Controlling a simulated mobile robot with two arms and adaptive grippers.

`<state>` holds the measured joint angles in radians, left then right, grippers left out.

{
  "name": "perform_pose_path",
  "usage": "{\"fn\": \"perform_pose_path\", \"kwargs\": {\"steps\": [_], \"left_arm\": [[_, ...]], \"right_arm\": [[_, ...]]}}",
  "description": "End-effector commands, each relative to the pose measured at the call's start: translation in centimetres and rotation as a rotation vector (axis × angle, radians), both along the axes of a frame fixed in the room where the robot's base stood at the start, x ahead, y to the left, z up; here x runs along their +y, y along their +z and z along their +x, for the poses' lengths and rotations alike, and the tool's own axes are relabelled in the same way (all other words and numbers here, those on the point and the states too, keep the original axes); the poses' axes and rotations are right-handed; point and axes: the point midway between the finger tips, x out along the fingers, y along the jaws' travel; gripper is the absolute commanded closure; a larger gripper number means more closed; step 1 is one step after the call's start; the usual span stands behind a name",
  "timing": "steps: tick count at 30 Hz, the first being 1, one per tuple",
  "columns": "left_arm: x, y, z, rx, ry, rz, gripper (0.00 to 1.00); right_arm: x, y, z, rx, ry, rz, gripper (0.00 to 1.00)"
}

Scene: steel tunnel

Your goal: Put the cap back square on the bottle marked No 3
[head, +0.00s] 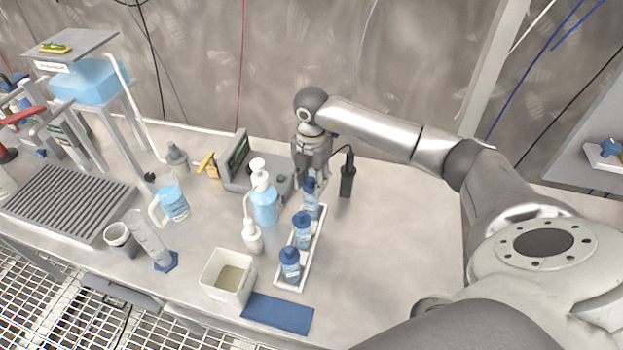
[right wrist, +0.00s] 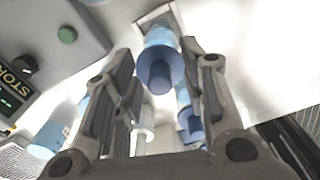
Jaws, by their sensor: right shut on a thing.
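Three small blue-capped bottles stand in a row in a white rack (head: 312,258): the far bottle (head: 312,203), the middle bottle (head: 302,236) and the near bottle (head: 290,268). Their numbers are too small to read. My right gripper (head: 311,178) points down at the far bottle and is shut on its dark blue cap (right wrist: 158,76), which also shows in the head view (head: 310,185). In the right wrist view the cap lies between the fingers, in line with the pale blue bottle. I cannot tell whether it sits square. My left gripper is out of view.
A blue pump bottle (head: 264,206) and a white pump bottle (head: 252,238) stand close left of the rack. A black handheld device (head: 347,178) stands right of the gripper. A white bin (head: 228,278) and blue mat (head: 277,313) are in front. The bench's right side is clear.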

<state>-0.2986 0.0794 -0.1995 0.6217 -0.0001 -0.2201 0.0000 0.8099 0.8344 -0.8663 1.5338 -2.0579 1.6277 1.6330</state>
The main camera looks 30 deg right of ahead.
Motion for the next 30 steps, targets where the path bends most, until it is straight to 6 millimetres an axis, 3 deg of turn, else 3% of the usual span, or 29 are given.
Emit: {"fn": "perform_pose_path", "kwargs": {"steps": [30], "left_arm": [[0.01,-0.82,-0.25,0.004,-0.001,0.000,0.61]], "right_arm": [[-0.02,-1.13,-0.02,0.000,0.000,0.000,0.74]]}}
